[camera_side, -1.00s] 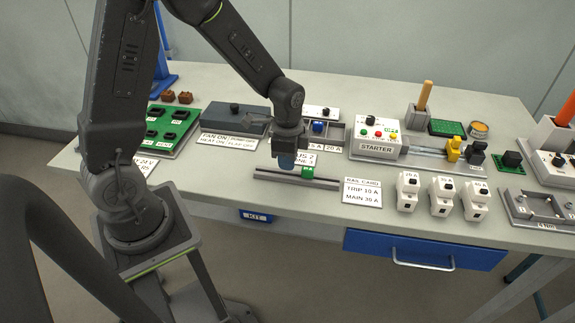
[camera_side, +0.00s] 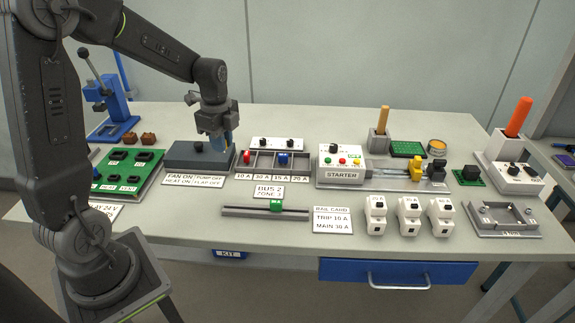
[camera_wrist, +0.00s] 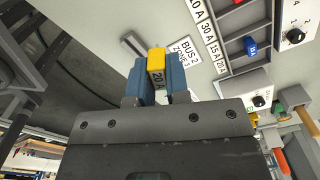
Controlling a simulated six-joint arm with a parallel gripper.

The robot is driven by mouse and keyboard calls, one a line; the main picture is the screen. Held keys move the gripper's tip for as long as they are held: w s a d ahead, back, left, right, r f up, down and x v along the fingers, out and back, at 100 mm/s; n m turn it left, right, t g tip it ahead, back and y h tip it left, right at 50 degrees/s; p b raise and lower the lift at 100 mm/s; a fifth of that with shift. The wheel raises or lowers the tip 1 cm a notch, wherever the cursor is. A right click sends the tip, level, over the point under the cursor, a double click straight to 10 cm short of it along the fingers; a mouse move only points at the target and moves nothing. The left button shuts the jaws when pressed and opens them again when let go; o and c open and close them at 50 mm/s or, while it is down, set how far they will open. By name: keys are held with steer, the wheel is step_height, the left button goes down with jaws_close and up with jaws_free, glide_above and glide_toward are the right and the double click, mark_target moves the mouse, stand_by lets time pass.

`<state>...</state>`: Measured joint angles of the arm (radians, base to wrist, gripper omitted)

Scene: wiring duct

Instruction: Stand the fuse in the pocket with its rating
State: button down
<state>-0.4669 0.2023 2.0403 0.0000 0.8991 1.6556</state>
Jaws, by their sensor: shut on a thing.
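My gripper (camera_side: 227,142) is shut on a yellow fuse (camera_wrist: 156,61) marked 20 A, which stands out between the blue fingers in the wrist view. In the side view the fuse cannot be made out. The gripper is raised left of the fuse tray (camera_side: 273,172), by the right end of a dark grey box. The tray's pockets are labelled 10 A, 30 A, 15 A and 20 A from left to right. A red fuse (camera_side: 247,157) stands in the 10 A pocket and a blue fuse (camera_side: 283,158) in the 15 A pocket. The 20 A pocket (camera_side: 304,161) at the right end looks empty.
The dark grey box (camera_side: 196,156) with a knob stands left of the tray. A rail (camera_side: 240,211) with a green block lies in front. The starter panel (camera_side: 341,172) stands close on the right. Two knobs on a white panel (camera_side: 276,143) rise behind the pockets.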

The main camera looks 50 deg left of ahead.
steer(key=w+a+m, duration=0.3)
steer(key=w+m, duration=1)
steer(key=w, duration=0.1)
glide_above(301, 166)
step_height(301, 166, down, 8)
steer(key=shift+s+r, duration=0.1)
steer(key=shift+f, duration=2)
steer(key=shift+f, duration=0.15)
steer(key=c, duration=1.4)
jaws_free()
